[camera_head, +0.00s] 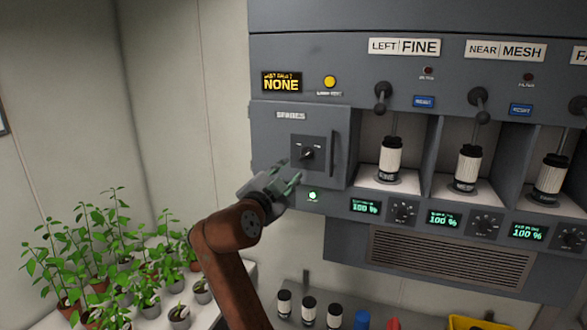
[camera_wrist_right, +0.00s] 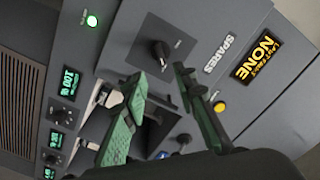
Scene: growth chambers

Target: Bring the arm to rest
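My right gripper (camera_head: 289,172) is in front of the lower left part of the grey SPARES door (camera_head: 273,135). Its arm comes up from the bottom of the head view. In the right wrist view its two green fingers (camera_wrist_right: 158,78) stand apart with nothing held between them. The dark knob (camera_head: 307,154) on the SPARES door is just right of the fingertips in the head view, and it also shows beyond them in the wrist view (camera_wrist_right: 160,52). I cannot tell whether the fingers touch the door. My left gripper is not in view.
Bays to the right hold black-and-white canisters (camera_head: 390,158) under dark levers (camera_head: 382,97). Dials (camera_head: 403,211) and green displays line the panel's lower edge. Potted plants (camera_head: 110,260) stand at lower left. A shelf below holds more canisters (camera_head: 309,308) and a yellow tray (camera_head: 470,323).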

